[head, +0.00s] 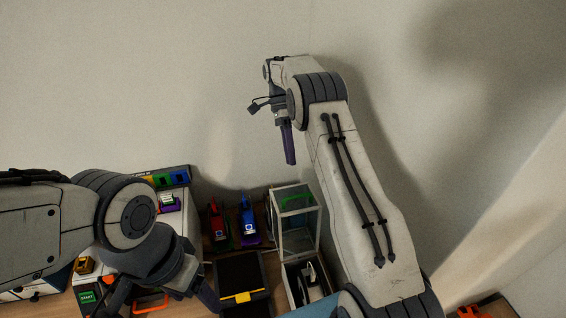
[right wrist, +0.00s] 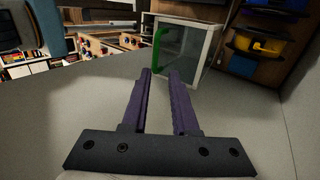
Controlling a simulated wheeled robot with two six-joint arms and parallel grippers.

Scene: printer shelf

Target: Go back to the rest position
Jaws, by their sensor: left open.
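My right gripper (head: 289,143) is raised in front of the bare wall in the head view, above the shelf things, its purple fingers hanging down. In the right wrist view its two purple fingers (right wrist: 159,72) stand apart with nothing between them. My left gripper (head: 207,294) is low at the left in the head view, beside the black tray. It is open, mostly hidden by its own wrist, and only part of a purple finger shows.
A glass-sided case (head: 297,222) with a green handle stands below my right gripper. Red (head: 217,224) and blue (head: 249,220) items stand left of it. A black tray (head: 240,272) and a white bin (head: 292,284) are in front. Orange parts (head: 474,312) lie at lower right.

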